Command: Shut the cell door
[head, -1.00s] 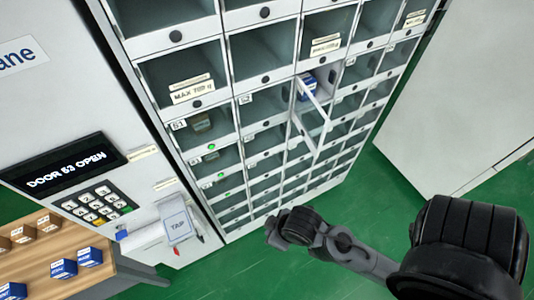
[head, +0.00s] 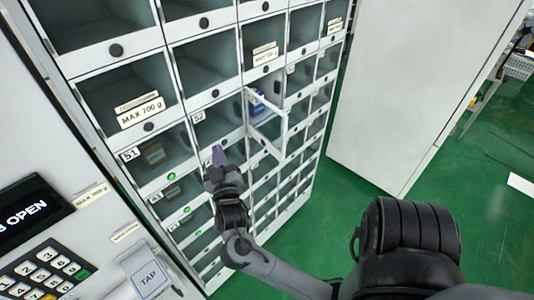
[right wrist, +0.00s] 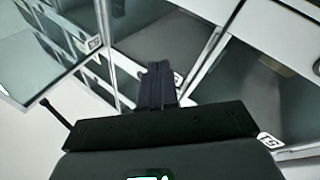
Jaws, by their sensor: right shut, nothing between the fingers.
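The open cell door (head: 266,132) is a clear pane in a pale frame, swung out from the locker front. A blue box (head: 257,104) sits in the cell behind it. My right gripper (head: 218,156) is shut and empty, left of the open door and in front of the cell labelled 52. A visible gap separates them in the head view. In the right wrist view the closed fingers (right wrist: 160,84) point at the locker front, and a framed clear pane, apparently the open door (right wrist: 42,50), stands at the upper left. My left gripper is not in view.
The locker wall (head: 205,98) has many clear-fronted cells with round black knobs. A large pale panel (head: 400,80) stands right. Green floor is clear between.

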